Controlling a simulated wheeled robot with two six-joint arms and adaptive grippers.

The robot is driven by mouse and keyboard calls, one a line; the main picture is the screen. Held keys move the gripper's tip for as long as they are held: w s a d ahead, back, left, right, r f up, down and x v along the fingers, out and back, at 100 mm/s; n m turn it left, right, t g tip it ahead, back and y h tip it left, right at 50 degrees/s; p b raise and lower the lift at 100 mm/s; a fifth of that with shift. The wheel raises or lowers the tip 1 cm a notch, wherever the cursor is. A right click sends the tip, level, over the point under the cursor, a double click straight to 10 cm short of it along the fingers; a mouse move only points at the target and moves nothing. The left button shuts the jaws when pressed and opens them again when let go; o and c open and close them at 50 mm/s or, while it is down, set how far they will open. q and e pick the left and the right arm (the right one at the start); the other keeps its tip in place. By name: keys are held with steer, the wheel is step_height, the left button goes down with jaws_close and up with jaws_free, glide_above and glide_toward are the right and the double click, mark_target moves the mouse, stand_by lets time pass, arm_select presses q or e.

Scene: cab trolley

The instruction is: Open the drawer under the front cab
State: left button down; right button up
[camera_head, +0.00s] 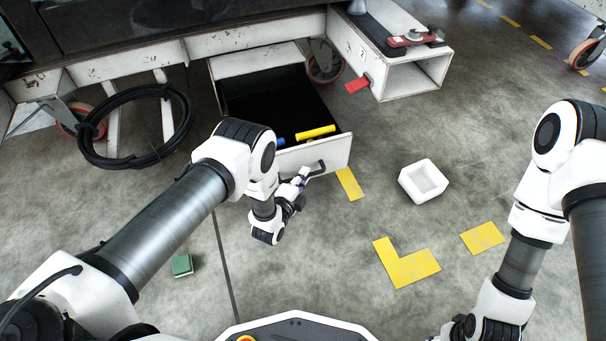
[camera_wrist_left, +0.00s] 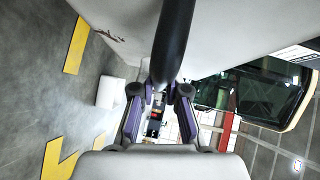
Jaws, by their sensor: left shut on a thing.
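The white drawer (camera_head: 335,157) under the front cab (camera_head: 180,15) stands pulled out, with its dark inside showing. A yellow cylinder (camera_head: 316,132) and a blue piece (camera_head: 281,142) lie in it; my left arm covers part of its front. My left gripper (camera_head: 302,176) is shut on the dark drawer handle (camera_head: 317,169). In the left wrist view the handle (camera_wrist_left: 174,45) runs between the fingers of this gripper (camera_wrist_left: 160,92). My right gripper (camera_head: 462,331) is at the bottom edge, cut off, away from the drawer; its fingers do not show clearly.
A white open box (camera_head: 423,181) stands on the floor right of the drawer. A black cable coil (camera_head: 135,127) hangs at the left. A red piece (camera_head: 358,84) sticks out beside the white beam (camera_head: 416,78). A green block (camera_head: 182,265) lies at lower left. Floor before the drawer is mostly clear.

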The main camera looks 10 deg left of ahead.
arm_select(q)
steer(key=c, duration=1.2)
jaws_free()
steer(key=v, duration=1.2)
steer(key=shift+f, duration=0.1)
